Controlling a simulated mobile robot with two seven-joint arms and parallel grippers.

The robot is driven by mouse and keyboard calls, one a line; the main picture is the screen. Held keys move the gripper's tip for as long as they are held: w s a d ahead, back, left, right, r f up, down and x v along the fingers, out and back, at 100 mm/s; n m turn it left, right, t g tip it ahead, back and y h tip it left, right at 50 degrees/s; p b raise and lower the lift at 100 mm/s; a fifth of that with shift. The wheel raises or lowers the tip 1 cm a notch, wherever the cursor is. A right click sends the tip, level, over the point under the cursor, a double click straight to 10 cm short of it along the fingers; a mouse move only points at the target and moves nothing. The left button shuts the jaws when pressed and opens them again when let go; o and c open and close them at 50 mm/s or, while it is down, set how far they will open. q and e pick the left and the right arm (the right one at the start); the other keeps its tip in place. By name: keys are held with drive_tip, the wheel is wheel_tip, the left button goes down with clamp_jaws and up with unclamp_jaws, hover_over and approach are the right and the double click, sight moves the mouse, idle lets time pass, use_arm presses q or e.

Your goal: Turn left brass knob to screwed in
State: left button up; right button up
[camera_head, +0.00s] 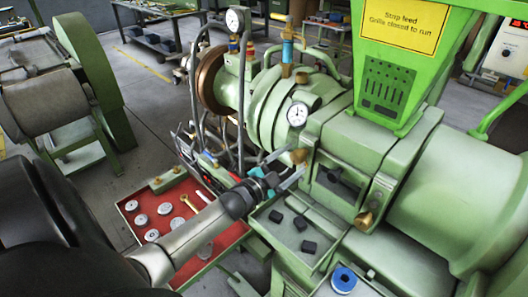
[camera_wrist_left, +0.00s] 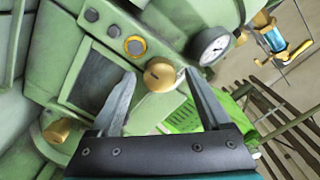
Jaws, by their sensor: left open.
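The left brass knob (camera_head: 299,156) sits on the front of the green extruder, at the left edge of its dark window. In the left wrist view the same round brass knob (camera_wrist_left: 159,75) shows between the two fingertips. My left gripper (camera_head: 290,166) is open, its fingers pointing at this knob from the left. In the left wrist view my left gripper (camera_wrist_left: 159,80) has a finger on either side of the knob; whether they touch it I cannot tell. A second brass knob (camera_head: 365,219) sits lower right of the window, and also shows in the wrist view (camera_wrist_left: 57,130).
A pressure gauge (camera_head: 298,114) is just above the left knob. Hoses and cables (camera_head: 205,150) hang left of the gripper. A red tray (camera_head: 128,206) with several discs lies below my arm. A grey tray (camera_head: 261,218) with dark blocks is below the window.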

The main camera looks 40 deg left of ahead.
use_arm(q)
drive_tip(key=s+a, duration=0.1)
drive_tip(key=s, duration=1.1)
drive_tip(key=shift+s, duration=0.35)
drive_tip(key=shift+f, duration=0.1)
drive_tip(key=s+d+f+n+g+y+b, duration=0.1)
drive_tip(key=s+f+n+g+b, duration=0.3)
drive_tip(key=f, duration=1.3)
drive_tip(key=s+d+f+n+g+y+b, duration=0.15)
drive_tip(key=s+f+g+b, duration=0.35)
drive_tip(key=f, duration=1.2)
drive_tip(key=s+d+f+n+g+b, duration=0.1)
drive_tip(key=s+d+f+g+b, duration=0.2)
drive_tip(key=s+d+f, duration=0.3)
drive_tip(key=s+d+f+n+g+h+b, duration=0.1)
drive_tip(key=s+d+f+g+b, duration=0.3)
drive_tip(key=s+f, duration=1.3)
drive_tip(key=shift+s+d+f+g, duration=0.2)
drive_tip(key=shift+s+d+g, duration=0.3)
drive_tip(key=shift+s+d, duration=0.35)
drive_tip(key=shift+w, duration=0.15)
